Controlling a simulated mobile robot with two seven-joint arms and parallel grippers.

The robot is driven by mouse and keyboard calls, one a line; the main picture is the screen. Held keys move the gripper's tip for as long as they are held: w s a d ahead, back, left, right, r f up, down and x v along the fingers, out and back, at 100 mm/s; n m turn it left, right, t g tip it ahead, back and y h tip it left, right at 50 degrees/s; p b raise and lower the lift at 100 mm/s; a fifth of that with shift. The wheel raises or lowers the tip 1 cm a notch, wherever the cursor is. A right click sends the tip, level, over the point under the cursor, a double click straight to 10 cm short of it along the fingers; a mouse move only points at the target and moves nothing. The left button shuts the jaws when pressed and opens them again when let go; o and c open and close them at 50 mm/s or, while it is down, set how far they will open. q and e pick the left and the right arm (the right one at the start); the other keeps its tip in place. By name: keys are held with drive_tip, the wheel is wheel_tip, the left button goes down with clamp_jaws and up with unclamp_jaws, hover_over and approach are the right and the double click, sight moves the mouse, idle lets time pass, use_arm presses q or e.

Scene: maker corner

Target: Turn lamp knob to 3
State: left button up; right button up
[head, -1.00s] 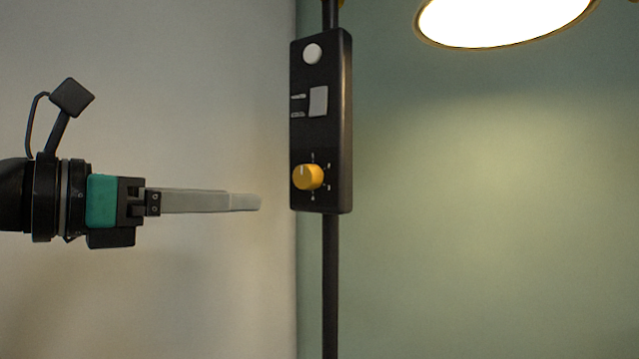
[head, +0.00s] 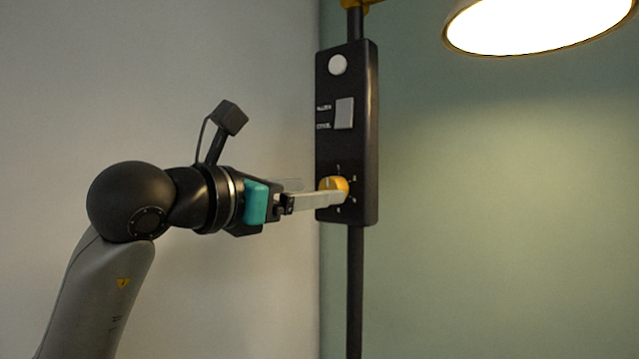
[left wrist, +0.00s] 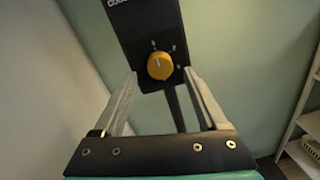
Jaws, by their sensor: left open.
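The yellow lamp knob (head: 330,184) sits low on a black control box (head: 346,150) fixed to a dark pole. In the left wrist view the knob (left wrist: 160,66) has a white pointer line facing roughly up, slightly left, with small marks around it that are too small to read. My left gripper (head: 335,192) is open, with its fingertips at the knob; one finger covers the knob's lower part in the head view. In the left wrist view the knob lies between and just beyond the two fingertips. No contact can be made out. My right gripper is not in view.
The box also carries a white round button (head: 338,64) and a grey rocker switch (head: 344,113) above the knob. A lit lamp shade (head: 540,24) hangs at the upper right. White shelves (left wrist: 306,120) stand at the right in the left wrist view.

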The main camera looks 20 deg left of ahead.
sight(335, 182)
use_arm(q)
drive_tip(key=shift+x, duration=1.3)
drive_tip(key=shift+c, duration=0.4)
clamp_jaws()
